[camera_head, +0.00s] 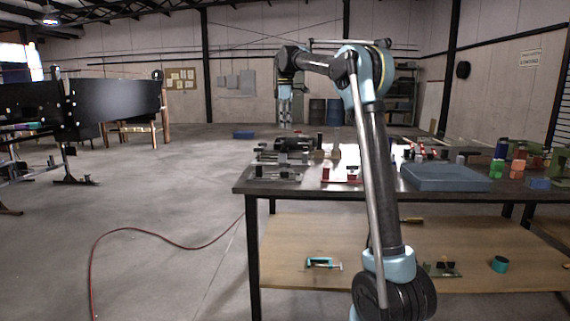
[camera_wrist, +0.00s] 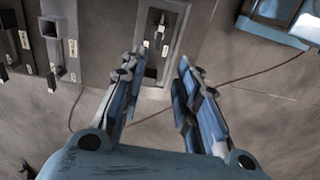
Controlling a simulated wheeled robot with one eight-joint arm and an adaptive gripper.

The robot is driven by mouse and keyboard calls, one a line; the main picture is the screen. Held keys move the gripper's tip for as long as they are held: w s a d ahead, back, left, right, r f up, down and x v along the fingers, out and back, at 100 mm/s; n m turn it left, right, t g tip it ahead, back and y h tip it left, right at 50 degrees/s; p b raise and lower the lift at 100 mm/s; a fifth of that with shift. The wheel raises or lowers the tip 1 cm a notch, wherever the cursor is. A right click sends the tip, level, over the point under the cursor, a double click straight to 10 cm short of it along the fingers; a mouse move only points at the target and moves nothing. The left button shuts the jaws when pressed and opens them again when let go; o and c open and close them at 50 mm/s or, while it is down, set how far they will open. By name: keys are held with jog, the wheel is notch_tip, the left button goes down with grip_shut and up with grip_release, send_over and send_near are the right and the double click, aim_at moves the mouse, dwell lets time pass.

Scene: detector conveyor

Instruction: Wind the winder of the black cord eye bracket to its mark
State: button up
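In the wrist view, a dark fixture (camera_wrist: 177,48) with a long recess, pale tags and a small black part lies beyond my fingertips. Dark plates with a square socket and white labels (camera_wrist: 52,30) stand to its left. I cannot tell for sure which of these is the black cord eye bracket, or make out its winder and mark. In the head view, dark fixtures (camera_head: 272,171) sit at the table's near left corner. My gripper (camera_wrist: 157,72) is open and empty, fingers apart on either side of the recessed fixture's lower end. In the head view my gripper (camera_head: 285,122) hangs fingers down above the dark fixtures.
The table (camera_head: 400,198) also bears a red fixture (camera_head: 341,174), a blue tray (camera_head: 444,178) and several coloured cylinders at the right. A lower shelf (camera_head: 320,235) holds a teal clamp (camera_head: 322,263). A red hose (camera_head: 150,232) lies on the open floor at left.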

aim_at(285, 166)
jog(key=f, duration=1.7)
jog(key=shift+w+a+f, duration=0.1)
jog(key=shift+a+f, duration=0.1)
jog(key=shift+c, duration=0.3)
grip_shut()
